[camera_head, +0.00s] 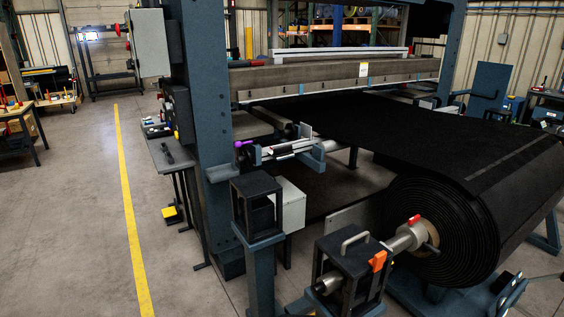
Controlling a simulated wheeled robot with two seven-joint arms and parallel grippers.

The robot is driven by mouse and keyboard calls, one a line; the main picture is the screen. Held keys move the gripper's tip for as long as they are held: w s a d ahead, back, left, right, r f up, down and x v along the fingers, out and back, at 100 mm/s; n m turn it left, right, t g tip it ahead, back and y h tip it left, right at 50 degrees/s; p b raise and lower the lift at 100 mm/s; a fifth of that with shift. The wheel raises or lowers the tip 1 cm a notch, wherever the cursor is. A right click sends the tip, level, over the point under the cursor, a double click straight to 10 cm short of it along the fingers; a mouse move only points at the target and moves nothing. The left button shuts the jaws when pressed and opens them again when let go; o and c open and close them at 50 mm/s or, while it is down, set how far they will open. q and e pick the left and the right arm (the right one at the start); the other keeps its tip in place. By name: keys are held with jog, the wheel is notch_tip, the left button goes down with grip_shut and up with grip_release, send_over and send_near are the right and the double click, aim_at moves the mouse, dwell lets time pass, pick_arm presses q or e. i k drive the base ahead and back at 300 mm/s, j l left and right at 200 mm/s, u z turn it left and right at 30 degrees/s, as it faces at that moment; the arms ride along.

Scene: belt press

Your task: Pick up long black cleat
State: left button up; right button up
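I cannot tell for sure which thing is the long black cleat. A long, narrow dark-grey strip (507,158) runs across the black belt near the top of the roll, slightly lighter than the belt. A small black elongated object (167,153) lies on the grey side table (176,164) left of the press post; it is too small to identify. Neither of my grippers is in view.
The belt press (330,78) spans the back, with a blue post (203,110) at its left. The large black belt roll (455,215) fills the right. A roller stand (350,265) stands in front. Open floor with a yellow line (128,190) lies left.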

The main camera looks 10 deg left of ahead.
aim_at(277, 153)
jog(key=i+l+u, duration=0.15)
jog(key=i+u, duration=0.3)
jog(key=i+z, duration=0.1)
jog(key=z, duration=0.45)
jog(key=i+j+z, duration=0.2)
jog(key=j+z, duration=0.15)
jog(key=j, duration=0.25)
jog(key=i+j+z, duration=0.15)
jog(key=j+z, duration=0.25)
jog(key=j, duration=0.2)
jog(key=j+z, duration=0.35)
jog(key=j, duration=0.3)
jog(key=i, duration=0.05)
